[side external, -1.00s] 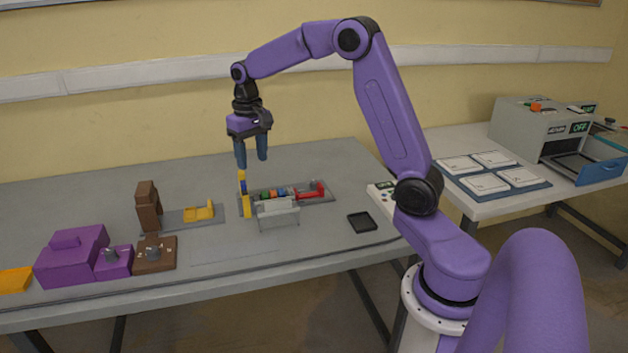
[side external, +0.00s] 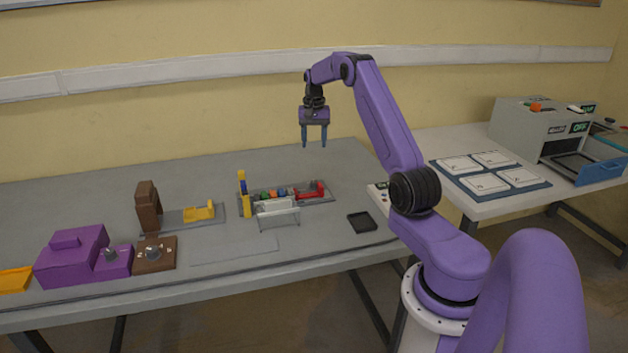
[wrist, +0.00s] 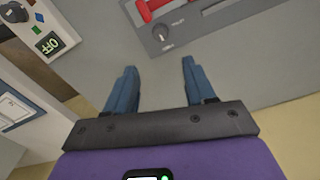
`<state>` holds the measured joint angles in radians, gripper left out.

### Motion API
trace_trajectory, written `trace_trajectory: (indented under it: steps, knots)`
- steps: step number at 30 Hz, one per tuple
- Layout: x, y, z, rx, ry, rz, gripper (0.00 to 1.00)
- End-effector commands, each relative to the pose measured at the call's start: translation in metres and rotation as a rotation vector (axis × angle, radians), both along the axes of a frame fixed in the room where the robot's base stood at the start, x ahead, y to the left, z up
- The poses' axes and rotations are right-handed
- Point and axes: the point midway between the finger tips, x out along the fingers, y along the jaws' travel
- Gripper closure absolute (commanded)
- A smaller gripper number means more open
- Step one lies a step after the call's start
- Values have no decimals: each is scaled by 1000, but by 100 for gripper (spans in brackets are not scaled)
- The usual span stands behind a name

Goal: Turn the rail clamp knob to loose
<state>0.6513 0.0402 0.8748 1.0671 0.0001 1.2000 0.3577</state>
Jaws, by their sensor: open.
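The rail assembly is a grey base (side external: 327,199) on the table with several coloured pieces in a row and a red clamp (side external: 312,193) at its right end. In the wrist view, the red clamp (wrist: 155,8) is at the top edge, and a dark round knob (wrist: 160,33) sits on the grey base beside it. Small labels by the knob are too small to read. My gripper (side external: 313,144) is open and empty, above the table behind the rail's right end. In the wrist view, its blue fingers (wrist: 159,66) point toward the knob, apart from it.
A yellow upright piece (side external: 246,200) stands at the rail's left end, with a clear-fronted holder (side external: 278,215) before it. A black tray (side external: 362,222) and a control box with an OFF display (wrist: 38,30) are nearby. Purple and brown fixtures (side external: 72,258) stand left.

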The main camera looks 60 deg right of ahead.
Motion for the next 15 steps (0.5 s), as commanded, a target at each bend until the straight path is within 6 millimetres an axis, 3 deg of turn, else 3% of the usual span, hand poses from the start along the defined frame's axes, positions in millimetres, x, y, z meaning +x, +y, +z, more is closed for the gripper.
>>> trace_trajectory:
  steps: [15]
  knots:
    - [-1, 1, -98, 2, 2, 1, 46]
